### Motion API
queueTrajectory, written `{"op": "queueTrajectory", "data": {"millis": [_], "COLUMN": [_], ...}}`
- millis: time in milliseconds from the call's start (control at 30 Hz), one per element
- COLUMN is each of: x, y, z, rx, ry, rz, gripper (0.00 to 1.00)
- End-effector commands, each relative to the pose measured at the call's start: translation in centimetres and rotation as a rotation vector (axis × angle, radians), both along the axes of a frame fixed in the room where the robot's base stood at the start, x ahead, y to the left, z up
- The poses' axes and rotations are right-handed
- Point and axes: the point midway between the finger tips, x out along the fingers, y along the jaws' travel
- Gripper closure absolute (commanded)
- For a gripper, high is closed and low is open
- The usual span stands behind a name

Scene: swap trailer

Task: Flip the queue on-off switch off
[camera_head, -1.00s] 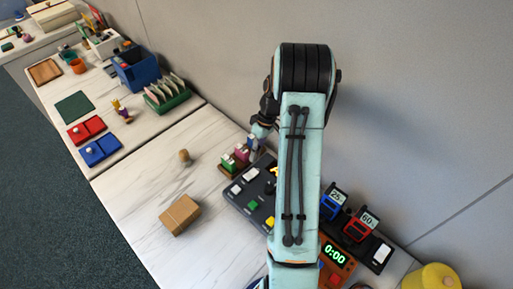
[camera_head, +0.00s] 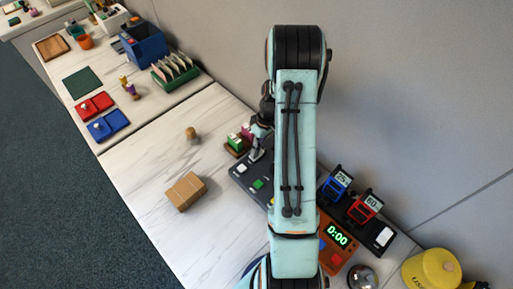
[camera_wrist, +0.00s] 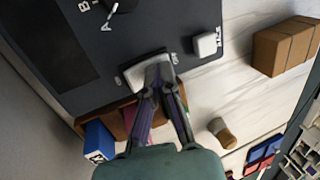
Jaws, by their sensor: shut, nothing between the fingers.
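The dark control panel (camera_head: 240,181) lies on the pale table, partly hidden behind my arm. In the wrist view, a white rocker switch (camera_wrist: 131,76) sits near the panel (camera_wrist: 150,30) edge. My gripper (camera_wrist: 160,73) is shut and empty, with its fingertips over the right part of this switch, seemingly touching it. The fingertips hide part of the switch, and I cannot read its label or tell its on-off position. A smaller white button (camera_wrist: 207,44) sits to its right. In the head view, my gripper (camera_head: 254,156) is at the panel's far end.
A wooden holder (camera_head: 234,149) with coloured blocks stands just beyond the panel. A cardboard box (camera_head: 186,191) and a small cork-like piece (camera_head: 191,133) lie on the table. Timers (camera_head: 368,206) and a clock (camera_head: 339,235) stand right of my arm. The table's left part is mostly clear.

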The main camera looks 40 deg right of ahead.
Motion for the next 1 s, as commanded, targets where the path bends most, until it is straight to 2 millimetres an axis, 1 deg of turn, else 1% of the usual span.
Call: {"op": "queueTrajectory", "data": {"millis": [233, 600, 867, 1000], "x": [0.0, 0.0, 0.0, 0.0], "y": [-0.1, -1.6, -1.6, -1.9], "z": [-0.1, 0.0, 0.1, 0.9], "rx": [0.003, 0.001, 0.001, 0.000], "ry": [0.001, 0.002, 0.002, -0.001], "rz": [0.000, -0.002, -0.002, -0.001], "gripper": [1.00, 1.00, 1.00, 1.00]}}
